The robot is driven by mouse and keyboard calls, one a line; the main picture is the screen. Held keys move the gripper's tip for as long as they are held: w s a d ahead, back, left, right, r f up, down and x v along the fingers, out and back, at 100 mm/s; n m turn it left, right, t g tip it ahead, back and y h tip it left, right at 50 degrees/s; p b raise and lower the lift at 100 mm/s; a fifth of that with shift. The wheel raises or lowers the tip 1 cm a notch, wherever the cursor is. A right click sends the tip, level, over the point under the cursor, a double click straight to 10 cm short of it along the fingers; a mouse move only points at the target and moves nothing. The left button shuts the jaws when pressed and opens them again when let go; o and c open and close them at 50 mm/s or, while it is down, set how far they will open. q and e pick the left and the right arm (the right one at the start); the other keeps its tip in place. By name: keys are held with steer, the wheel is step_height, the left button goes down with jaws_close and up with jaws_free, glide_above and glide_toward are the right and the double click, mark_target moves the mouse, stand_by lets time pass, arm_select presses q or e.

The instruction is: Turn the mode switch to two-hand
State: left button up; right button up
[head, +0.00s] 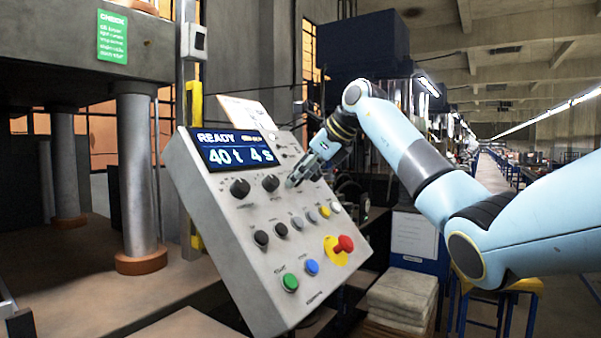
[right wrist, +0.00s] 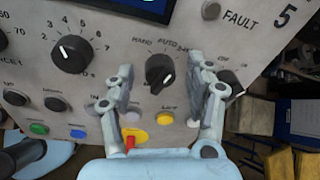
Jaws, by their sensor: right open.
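The mode switch (right wrist: 160,72) is a black knob on the grey control panel (head: 225,240). Printed labels, including HAND and AUTO, arc above it in the right wrist view. I cannot read its pointer surely. My right gripper (right wrist: 160,64) is open, with one finger on the left of the knob and one on the right. No clear contact shows. In the head view the right gripper (head: 292,183) is at the panel's upper right and hides the switch. My left gripper is not in view.
A numbered black knob (right wrist: 72,55) is left of the mode switch and another switch (right wrist: 232,82) right of it. Below are a yellow button (head: 324,212), a red emergency stop (head: 344,244), a green button (head: 290,282) and a blue button (head: 311,267). The display (head: 235,148) reads READY.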

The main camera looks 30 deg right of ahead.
jaws_close()
stand_by(0.3)
steer(key=shift+r+m+p, duration=0.2)
steer(key=shift+m+p, duration=2.05)
steer(key=shift+m, duration=0.55)
steer(key=shift+w, duration=0.1)
jaws_free()
steer(key=shift+d+f, duration=0.1)
